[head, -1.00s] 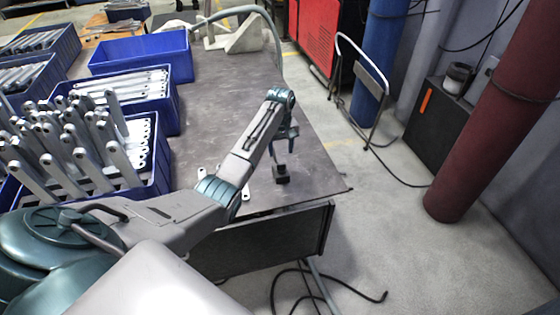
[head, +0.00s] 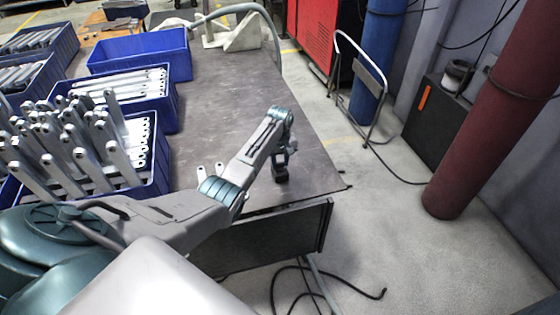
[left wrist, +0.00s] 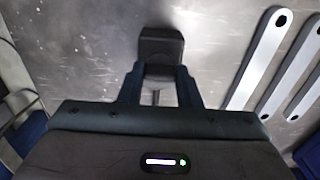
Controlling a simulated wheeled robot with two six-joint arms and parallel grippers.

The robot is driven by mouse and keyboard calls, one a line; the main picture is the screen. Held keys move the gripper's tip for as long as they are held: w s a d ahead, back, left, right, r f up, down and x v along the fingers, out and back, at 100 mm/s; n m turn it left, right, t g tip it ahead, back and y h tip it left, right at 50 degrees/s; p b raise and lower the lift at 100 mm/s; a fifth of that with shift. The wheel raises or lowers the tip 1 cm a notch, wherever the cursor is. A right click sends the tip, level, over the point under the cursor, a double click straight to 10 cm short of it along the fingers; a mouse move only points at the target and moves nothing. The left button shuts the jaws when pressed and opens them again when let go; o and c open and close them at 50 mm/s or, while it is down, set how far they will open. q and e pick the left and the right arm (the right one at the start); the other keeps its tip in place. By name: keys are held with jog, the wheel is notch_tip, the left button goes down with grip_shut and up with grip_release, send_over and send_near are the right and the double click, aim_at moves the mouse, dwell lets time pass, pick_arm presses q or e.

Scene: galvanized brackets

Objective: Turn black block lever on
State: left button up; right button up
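The black block (head: 281,176) stands on the grey table near its front right corner. It also shows in the left wrist view (left wrist: 161,43), at the top middle. A thin light rod (left wrist: 156,97), which may be its lever, shows between my fingers. My left gripper (head: 281,157) points down just above the block in the head view. In the left wrist view its two fingers (left wrist: 160,80) are apart, with their tips at the near end of the block. I cannot tell whether they touch it. My right gripper is not in view.
Blue bins (head: 140,52) stand along the table's left side, several holding galvanized brackets (head: 75,140). Loose brackets (left wrist: 262,58) lie right of the block in the left wrist view. The table's middle (head: 225,90) is clear. A cable (head: 330,283) lies on the floor.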

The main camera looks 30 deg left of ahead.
pick_arm(q)
jog(key=shift+r+m, duration=0.1)
jog(key=shift+m, duration=0.3)
jog(key=shift+c, duration=0.2)
jog(key=m+p, duration=0.2)
jog(key=m, duration=0.1)
jog(key=m+p, duration=0.1)
jog(key=m, duration=0.3)
jog(key=m+p, duration=0.1)
jog(key=m, duration=0.9)
jog(key=shift+p, duration=0.35)
jog(key=o, duration=1)
